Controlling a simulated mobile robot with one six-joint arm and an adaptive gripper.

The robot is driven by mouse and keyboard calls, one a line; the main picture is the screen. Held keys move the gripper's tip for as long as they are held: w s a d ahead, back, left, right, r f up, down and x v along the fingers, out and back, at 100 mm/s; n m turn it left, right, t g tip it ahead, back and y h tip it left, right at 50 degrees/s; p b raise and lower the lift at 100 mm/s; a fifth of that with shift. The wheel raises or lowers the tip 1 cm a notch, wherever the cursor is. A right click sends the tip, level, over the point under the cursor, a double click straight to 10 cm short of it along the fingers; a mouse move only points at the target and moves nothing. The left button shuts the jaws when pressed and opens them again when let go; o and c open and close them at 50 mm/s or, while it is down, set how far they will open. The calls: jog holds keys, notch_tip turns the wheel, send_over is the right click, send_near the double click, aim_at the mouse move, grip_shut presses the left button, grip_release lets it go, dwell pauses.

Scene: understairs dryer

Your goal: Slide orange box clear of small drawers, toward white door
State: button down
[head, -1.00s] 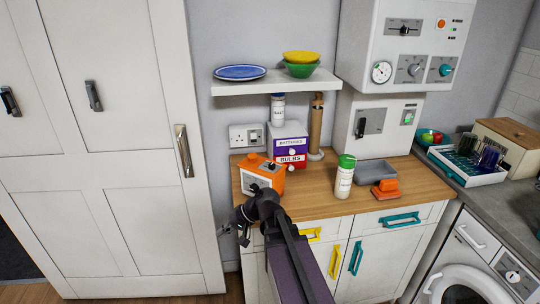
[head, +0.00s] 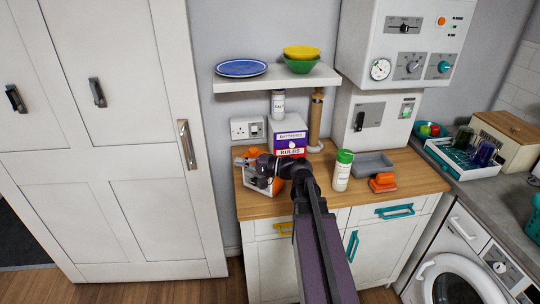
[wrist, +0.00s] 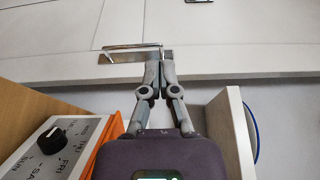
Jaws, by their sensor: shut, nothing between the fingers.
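The orange box (head: 278,187) stands on the wooden counter in front of the small drawers (head: 290,142), largely hidden by my gripper (head: 239,162) in the head view. In the wrist view the orange box (wrist: 102,143) is at lower left, its pale dial panel with day names showing. My gripper (wrist: 160,62) is shut and empty, fingers pointing toward the white door (wrist: 230,25). It overlaps the box in the head view; I cannot tell whether it touches. The white door (head: 150,220) stands left of the counter, its handle beyond my fingertips in the wrist view.
A white shelf (head: 290,80) with a blue plate and bowls hangs above; its edge (wrist: 236,120) is right of my gripper in the wrist view. A green-capped shaker (head: 342,172), grey tray (head: 373,163) and orange sponge-like item (head: 382,183) stand right on the wooden counter (head: 420,180).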

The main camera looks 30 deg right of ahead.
jog(key=w+d, duration=1.3)
jog(key=d, duration=0.4)
notch_tip(320, 180, down, 10)
jog(key=a+b, duration=0.1)
jog(key=b, duration=0.9)
jog(key=shift+s+a, duration=0.2)
jog(key=shift+s, duration=0.15)
jog(key=s+a, duration=0.1)
jog(key=a, duration=0.1)
jog(key=s+a, duration=0.2)
jog(key=shift+s, duration=0.1)
jog(key=shift+d, duration=0.2)
dwell(0.4)
